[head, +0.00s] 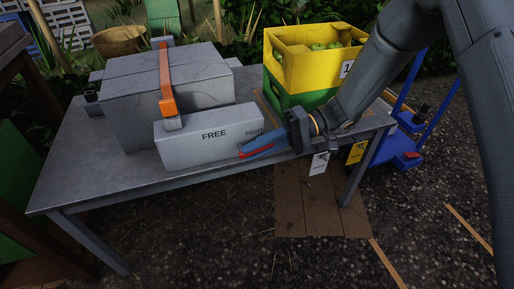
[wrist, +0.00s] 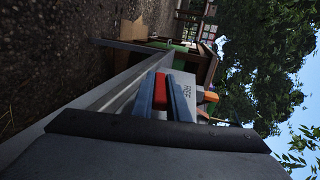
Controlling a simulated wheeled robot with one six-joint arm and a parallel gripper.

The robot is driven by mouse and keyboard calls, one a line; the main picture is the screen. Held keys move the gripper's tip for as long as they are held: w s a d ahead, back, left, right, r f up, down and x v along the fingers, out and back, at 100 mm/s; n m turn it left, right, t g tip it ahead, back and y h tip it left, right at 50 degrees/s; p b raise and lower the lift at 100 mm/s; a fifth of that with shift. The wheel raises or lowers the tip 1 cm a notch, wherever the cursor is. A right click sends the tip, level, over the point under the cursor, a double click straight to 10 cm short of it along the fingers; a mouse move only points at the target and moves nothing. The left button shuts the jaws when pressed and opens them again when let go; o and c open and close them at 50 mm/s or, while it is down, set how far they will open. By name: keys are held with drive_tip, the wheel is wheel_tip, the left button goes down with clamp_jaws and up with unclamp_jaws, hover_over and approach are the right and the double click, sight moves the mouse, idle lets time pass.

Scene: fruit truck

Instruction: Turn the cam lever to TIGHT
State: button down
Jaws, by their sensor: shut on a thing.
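The grey lever block (head: 190,150) stands on the grey table and bears the words FREE at its middle and TIGHT at its right end. My gripper (head: 248,151) is at the block's right end, just below the word TIGHT. Its blue fingers are shut on the red cam lever (head: 257,154), of which only a little shows. In the wrist view the red lever (wrist: 160,95) sits between the two blue fingers, beside the face of the block (wrist: 189,90) with its lettering. The lever's pivot is hidden.
A large grey box (head: 160,90) with an orange strap (head: 165,80) stands behind the block. Yellow and green crates (head: 290,75) with green fruit stand at the back right. A blue trolley (head: 405,150) is beyond the table (head: 90,178). The table's front left is clear.

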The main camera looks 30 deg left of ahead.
drive_tip(key=c, duration=1.7)
unclamp_jaws()
drive_tip(key=shift+a, duration=0.1)
drive_tip(key=shift+p+v, duration=0.4)
drive_tip(key=shift+v, duration=3.55)
